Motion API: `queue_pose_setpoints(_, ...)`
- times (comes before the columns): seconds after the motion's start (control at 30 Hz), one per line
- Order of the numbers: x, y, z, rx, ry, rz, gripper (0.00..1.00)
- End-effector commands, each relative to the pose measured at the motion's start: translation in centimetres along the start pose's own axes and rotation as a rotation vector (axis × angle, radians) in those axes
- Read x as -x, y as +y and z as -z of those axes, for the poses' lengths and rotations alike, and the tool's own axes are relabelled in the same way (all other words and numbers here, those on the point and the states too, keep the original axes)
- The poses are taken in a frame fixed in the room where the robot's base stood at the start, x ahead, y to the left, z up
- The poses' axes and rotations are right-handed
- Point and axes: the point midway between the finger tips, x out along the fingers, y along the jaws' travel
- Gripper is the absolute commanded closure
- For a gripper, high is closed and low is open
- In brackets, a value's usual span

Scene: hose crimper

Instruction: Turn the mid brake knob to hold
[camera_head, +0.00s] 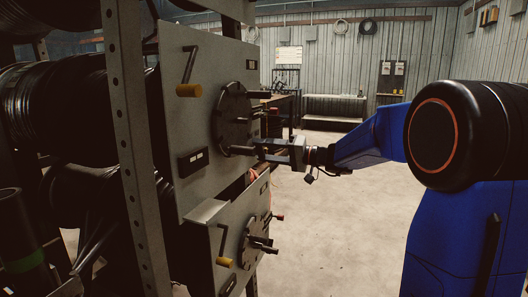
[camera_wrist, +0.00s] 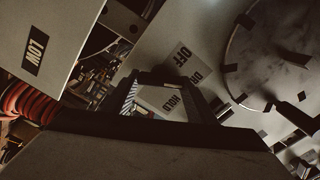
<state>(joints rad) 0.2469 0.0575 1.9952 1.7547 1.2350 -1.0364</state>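The mid panel (camera_head: 190,125) is a grey plate with a dark round disc (camera_head: 235,112) and several pegs. My gripper (camera_head: 264,149) is at the panel's right side, just right of the disc, with its fingers close to the panel. In the wrist view, labels OFF (camera_wrist: 183,57) and HOLD (camera_wrist: 172,102) show on the panel, with another partly covered label between them. My gripper's dark fingers (camera_wrist: 168,88) lie over this label area. The mid brake knob cannot be made out clearly; whether the fingers touch or hold it cannot be told.
A lower panel (camera_head: 228,218) with its own disc and pegs sits beneath; its LOW label (camera_wrist: 34,50) shows in the wrist view. A crank with a yellow handle (camera_head: 189,90) sticks out of the mid panel. A metal rack post (camera_head: 130,130) stands left. Open floor (camera_head: 325,235) lies right.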

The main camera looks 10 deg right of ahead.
Motion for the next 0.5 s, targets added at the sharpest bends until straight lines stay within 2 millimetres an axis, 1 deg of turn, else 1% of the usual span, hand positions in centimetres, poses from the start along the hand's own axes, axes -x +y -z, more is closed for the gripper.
queue_pose_setpoints(0.27,0.02,0.06,0.00,-0.023,0.000,-0.001,0.71)
queue_pose_setpoints(0.5,0.03,0.14,-0.01,-0.139,0.000,-0.001,0.71)
